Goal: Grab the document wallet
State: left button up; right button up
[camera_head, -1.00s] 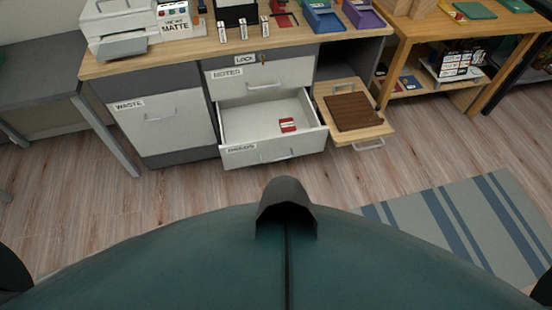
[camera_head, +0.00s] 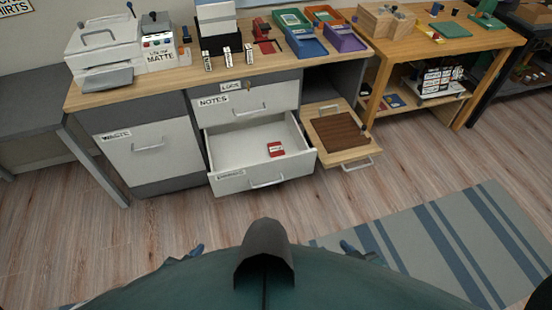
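No item is clearly recognisable as the document wallet. A small red-and-white item (camera_head: 275,149) lies in the open drawer (camera_head: 240,145), and a brown flat slatted item (camera_head: 340,132) lies on a pulled-out wooden board (camera_head: 345,156) right of it; I cannot tell whether either is the wallet. My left gripper (camera_head: 184,254) and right gripper (camera_head: 361,252) only peek out as small bluish parts beside my body, low in the view, well short of the desk. Their fingers are too hidden to tell open or shut.
The desk (camera_head: 180,80) carries a white printer (camera_head: 103,52), a blue tray (camera_head: 305,45) and a purple tray (camera_head: 345,39). A wooden table (camera_head: 460,35) stands at right. A striped rug (camera_head: 430,245) lies on the floor. Clear wooden floor separates me from the drawers.

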aim_at(275, 150)
jog(key=j+z, duration=0.15)
jog(key=z, duration=0.35)
jog(key=i+j+z, duration=0.1)
jog(key=z, duration=0.4)
jog(key=j+z, duration=0.3)
jog(key=j, duration=0.25)
jog(key=k+j+z, duration=0.1)
jog(key=j+z, duration=0.2)
jog(key=j, duration=0.2)
